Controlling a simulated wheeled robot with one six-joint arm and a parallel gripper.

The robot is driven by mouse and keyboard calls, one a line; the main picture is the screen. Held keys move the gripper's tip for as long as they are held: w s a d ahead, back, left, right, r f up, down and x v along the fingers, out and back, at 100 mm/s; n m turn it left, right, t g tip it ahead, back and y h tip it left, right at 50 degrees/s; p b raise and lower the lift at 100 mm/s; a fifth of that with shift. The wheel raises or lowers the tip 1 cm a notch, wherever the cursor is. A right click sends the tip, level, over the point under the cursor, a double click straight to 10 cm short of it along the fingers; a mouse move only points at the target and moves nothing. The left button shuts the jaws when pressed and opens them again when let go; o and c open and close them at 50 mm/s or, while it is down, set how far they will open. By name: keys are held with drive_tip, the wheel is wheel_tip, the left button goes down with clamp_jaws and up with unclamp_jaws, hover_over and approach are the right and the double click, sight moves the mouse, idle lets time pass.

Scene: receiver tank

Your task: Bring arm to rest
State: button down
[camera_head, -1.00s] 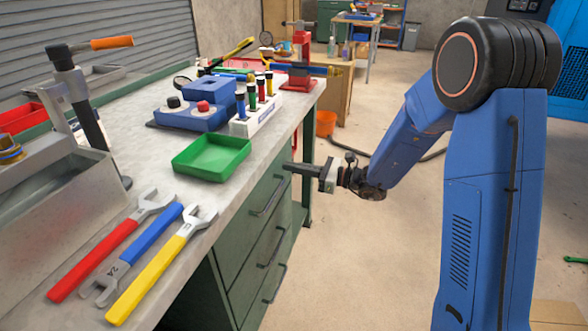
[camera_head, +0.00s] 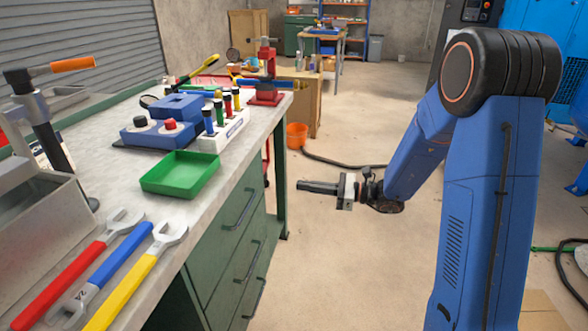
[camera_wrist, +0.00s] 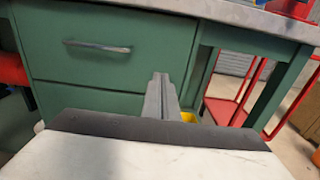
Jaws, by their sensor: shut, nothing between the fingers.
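My gripper (camera_head: 318,187) is at the end of my blue arm, out over the open floor to the right of the workbench (camera_head: 110,218). It points left toward the green drawers (camera_head: 232,242) and is apart from them. Its fingers are shut with nothing between them. In the wrist view the closed fingers (camera_wrist: 161,92) point at the bench's green drawer front (camera_wrist: 105,50). My arm is bent, with the gripper below the level of the bench top.
On the bench are a green tray (camera_head: 180,174), red, blue and yellow wrenches (camera_head: 120,277), a blue box with buttons (camera_head: 165,122) and a red stand (camera_head: 267,75).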

drive_tip(key=s+d+r+n+g+h, duration=0.15)
drive_tip(key=s+n+g+h, duration=0.35)
drive_tip(key=s, duration=0.7)
drive_tip(key=s+r+n+g+h, duration=0.1)
drive_tip(key=s+r+n+h, duration=0.1)
drive_tip(key=s+n, duration=0.75)
drive_tip(key=s+d+r+n+t+h, duration=0.1)
drive_tip(key=s+d+n+t+h, duration=0.1)
drive_tip(key=s+d+h, duration=0.3)
drive_tip(key=s+d+r+n+t+h, duration=0.1)
drive_tip(key=s+d+n+t+h, duration=0.2)
drive_tip(key=s+d+n+h, duration=0.2)
drive_tip(key=shift+s+d+r+t, duration=0.35)
drive_tip(key=shift+s+d, duration=1.15)
drive_tip(key=shift+d, duration=2.1)
